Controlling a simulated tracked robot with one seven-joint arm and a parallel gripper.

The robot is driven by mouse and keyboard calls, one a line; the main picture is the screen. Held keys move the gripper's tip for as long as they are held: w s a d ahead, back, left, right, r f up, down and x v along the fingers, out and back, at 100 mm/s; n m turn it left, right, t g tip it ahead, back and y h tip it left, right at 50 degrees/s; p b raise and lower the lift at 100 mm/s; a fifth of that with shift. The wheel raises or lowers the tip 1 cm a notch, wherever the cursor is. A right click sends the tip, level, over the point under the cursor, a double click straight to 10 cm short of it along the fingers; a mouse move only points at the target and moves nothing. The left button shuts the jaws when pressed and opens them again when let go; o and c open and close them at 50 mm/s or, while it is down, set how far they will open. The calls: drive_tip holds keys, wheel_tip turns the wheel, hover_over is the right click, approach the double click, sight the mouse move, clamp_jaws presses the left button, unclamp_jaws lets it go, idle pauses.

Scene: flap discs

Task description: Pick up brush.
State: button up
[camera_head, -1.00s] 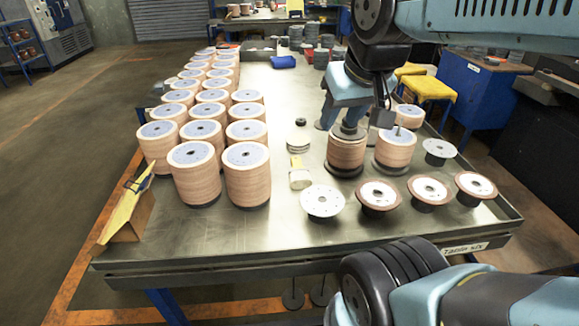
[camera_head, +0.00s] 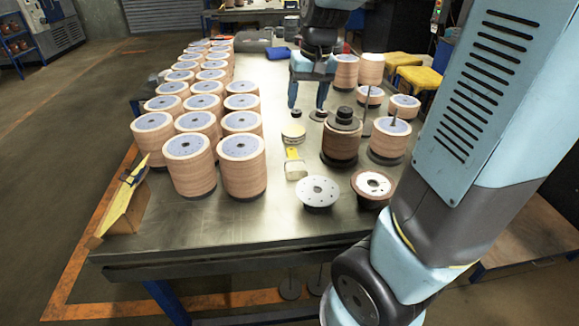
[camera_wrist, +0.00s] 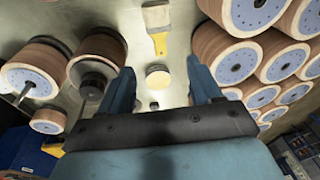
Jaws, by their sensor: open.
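The brush (camera_head: 295,169) lies flat on the metal table, with pale bristles toward the front and a yellow handle pointing to the back. In the wrist view the brush (camera_wrist: 157,17) is at the top centre, beyond my fingertips. My gripper (camera_head: 306,110) is open and empty, behind the brush and above the table. Its two blue fingers also show in the wrist view (camera_wrist: 159,72), with a small round pad between them in the picture. Nothing touches the brush.
The small round stack (camera_head: 293,135) sits just behind the brush. Tall disc stacks (camera_head: 241,170) line the left. A stack with a dark top (camera_head: 341,140) stands to the right, and a white flanged disc (camera_head: 319,191) in front. Bare table lies front left.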

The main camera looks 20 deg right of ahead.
drive_tip(key=g+h, duration=0.1)
drive_tip(key=g, duration=0.1)
hover_over(292, 155)
wheel_tip(292, 155, down, 8)
drive_tip(key=shift+m, duration=0.5)
drive_tip(key=f, duration=0.8)
drive_tip(key=shift+w+d+f, duration=0.15)
drive_tip(key=shift+w+d, duration=0.05)
drive_tip(key=shift+d, duration=0.05)
drive_tip(key=shift+s+a+f, duration=0.1)
drive_tip(key=shift+a+f, duration=0.05)
drive_tip(key=shift+f, duration=2.55)
drive_tip(key=shift+c, duration=0.3)
drive_tip(key=c, duration=1.1)
